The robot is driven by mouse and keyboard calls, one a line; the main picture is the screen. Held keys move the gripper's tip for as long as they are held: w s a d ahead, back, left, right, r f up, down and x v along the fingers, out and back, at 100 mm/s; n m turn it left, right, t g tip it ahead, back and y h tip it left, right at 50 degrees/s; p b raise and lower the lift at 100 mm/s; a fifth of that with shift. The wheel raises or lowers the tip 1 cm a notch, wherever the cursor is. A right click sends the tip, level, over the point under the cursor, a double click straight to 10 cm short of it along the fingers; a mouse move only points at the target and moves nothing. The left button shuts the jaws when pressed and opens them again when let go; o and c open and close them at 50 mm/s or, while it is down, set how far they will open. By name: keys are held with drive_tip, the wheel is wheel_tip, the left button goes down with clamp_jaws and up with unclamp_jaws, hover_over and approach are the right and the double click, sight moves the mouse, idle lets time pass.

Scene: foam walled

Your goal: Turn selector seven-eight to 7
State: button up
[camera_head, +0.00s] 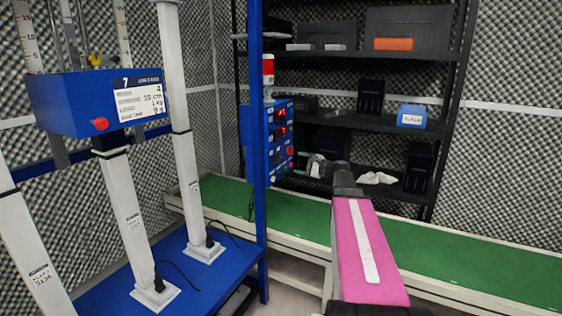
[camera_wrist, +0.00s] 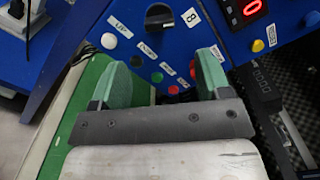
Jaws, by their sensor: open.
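A blue control panel (camera_wrist: 235,45) fills the top of the wrist view. A dark round knob in a grey ring (camera_wrist: 158,17) sits on it, beside a white label reading 8 (camera_wrist: 191,17); it appears to be the selector.
A red display (camera_wrist: 252,8) is at top right. A green conveyor (camera_head: 450,255) runs below; dark shelves (camera_head: 385,122) stand behind. A blue post (camera_head: 256,200) stands left.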

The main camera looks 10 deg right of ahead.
sight(279, 159)
drive_tip(key=x, duration=0.9)
drive_tip(key=shift+w+a, duration=0.15)
drive_tip(key=shift+a, duration=0.15)
drive_tip(key=shift+c, duration=0.3)
drive_tip(key=c, duration=0.9)
